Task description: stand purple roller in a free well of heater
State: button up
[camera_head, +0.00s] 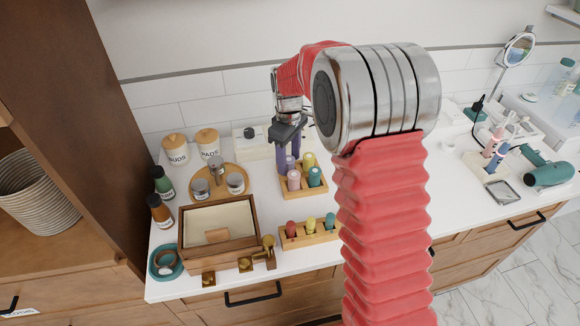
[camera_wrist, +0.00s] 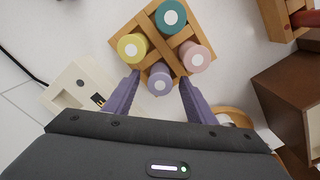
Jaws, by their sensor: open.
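The purple roller (camera_wrist: 160,80) stands upright in a wooden rack (camera_wrist: 122,14) with crossed dividers, beside yellow, teal and pink rollers. In the head view the purple roller (camera_head: 290,163) shows just below my gripper (camera_head: 289,160), at the rack's back left corner. My gripper (camera_wrist: 158,92) points down with its purple fingers open, one on each side of the purple roller. I cannot tell whether they touch it. At the right of the head view, an upright pink piece and a blue piece stand on a light base (camera_head: 490,165). I cannot clearly identify the heater or see a free well.
A cream box (camera_wrist: 78,88) with a dark knob lies close to my gripper at the back. A second wooden rack (camera_head: 312,238) holds small coloured pieces in front. A wooden box (camera_head: 185,236), round tray (camera_head: 243,181), jars and a teal hairdryer (camera_head: 548,174) also occupy the counter.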

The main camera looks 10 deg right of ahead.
aim_at(289, 159)
dwell(0.5)
jog(key=c, duration=1.1)
jog(key=shift+r, duration=0.15)
notch_tip(289, 159, up, 10)
jog(key=shift+f, duration=0.1)
dwell(0.4)
